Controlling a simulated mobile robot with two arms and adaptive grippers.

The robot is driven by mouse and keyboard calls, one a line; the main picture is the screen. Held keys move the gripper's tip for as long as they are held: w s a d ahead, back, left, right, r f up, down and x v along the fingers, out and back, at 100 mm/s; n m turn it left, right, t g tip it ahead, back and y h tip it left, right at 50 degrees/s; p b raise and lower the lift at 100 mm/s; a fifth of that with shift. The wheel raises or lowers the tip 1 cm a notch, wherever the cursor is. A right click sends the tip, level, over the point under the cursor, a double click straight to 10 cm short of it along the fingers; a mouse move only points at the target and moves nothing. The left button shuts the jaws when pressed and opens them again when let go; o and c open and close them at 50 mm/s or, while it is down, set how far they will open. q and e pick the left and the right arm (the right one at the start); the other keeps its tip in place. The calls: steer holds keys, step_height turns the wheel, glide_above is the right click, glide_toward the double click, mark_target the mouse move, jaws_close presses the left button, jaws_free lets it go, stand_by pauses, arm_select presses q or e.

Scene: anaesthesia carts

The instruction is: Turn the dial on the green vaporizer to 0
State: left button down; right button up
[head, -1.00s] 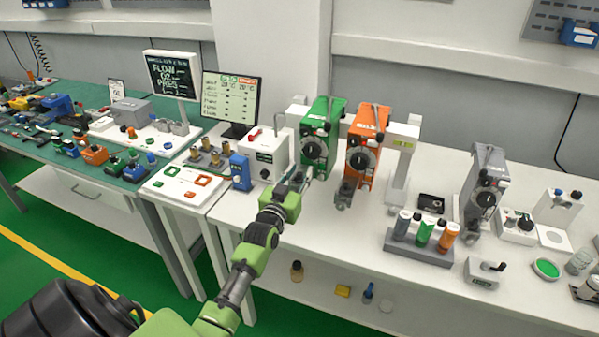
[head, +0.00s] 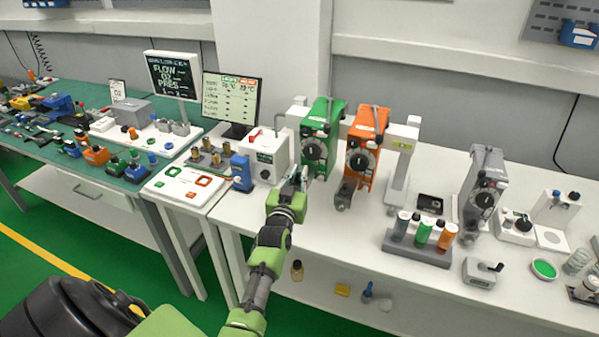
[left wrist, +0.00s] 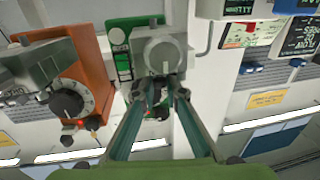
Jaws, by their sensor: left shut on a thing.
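The green vaporizer (head: 322,122) stands upright on the white bench, left of the orange one. Its round dial (head: 313,150) shows on its front in the head view, clear of my fingers; the setting is too small to read. My left gripper (head: 301,174) is just below and left of the dial. In the left wrist view the fingers (left wrist: 162,92) converge at a grey block (left wrist: 163,50) on the vaporizer's lower front. They are shut there, apparently on this block, though the exact contact is hidden. My right gripper is not in view.
The orange vaporizer (head: 368,128) stands close on the right, with its own dial (head: 362,160). A white box (head: 265,157) and a blue device (head: 241,172) are close on the left. A grey vaporizer (head: 485,185) is farther right.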

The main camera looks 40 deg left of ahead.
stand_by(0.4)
arm_select(q)
steer(key=c, duration=2.1)
jaws_free()
steer(key=v, duration=0.7)
steer(key=shift+s+d, duration=0.1)
steer(key=shift+s, duration=0.05)
